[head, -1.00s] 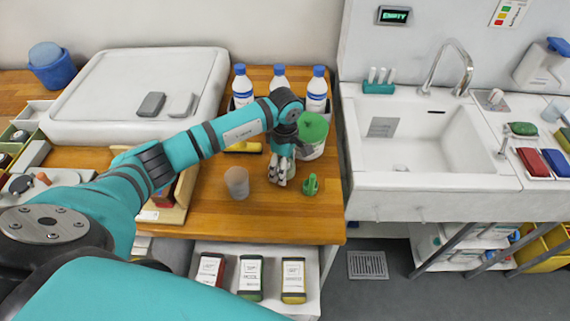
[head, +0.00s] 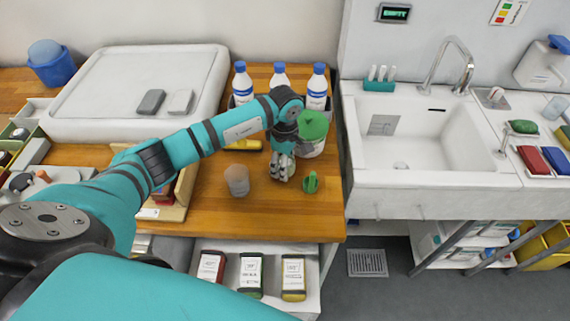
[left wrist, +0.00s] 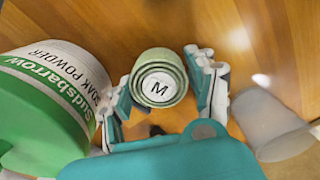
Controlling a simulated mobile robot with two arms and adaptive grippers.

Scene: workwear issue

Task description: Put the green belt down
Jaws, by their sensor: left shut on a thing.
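The green belt is a pale green roll with a white disc marked M on its end, and it shows clearly in the left wrist view (left wrist: 158,80). My left gripper (left wrist: 160,90) has a finger on either side of the roll and is shut on it. In the head view my left gripper (head: 280,172) points down over the wooden counter (head: 225,212). The belt is mostly hidden there behind the fingers. I cannot tell whether the belt touches the counter. My right gripper is not in view.
A green-lidded soak powder tub (head: 313,130) stands close behind the gripper. A translucent cup (head: 237,181) is to its left, and a small green object (head: 311,183) to its right. Bottles (head: 317,88) stand behind. The counter's front strip is clear.

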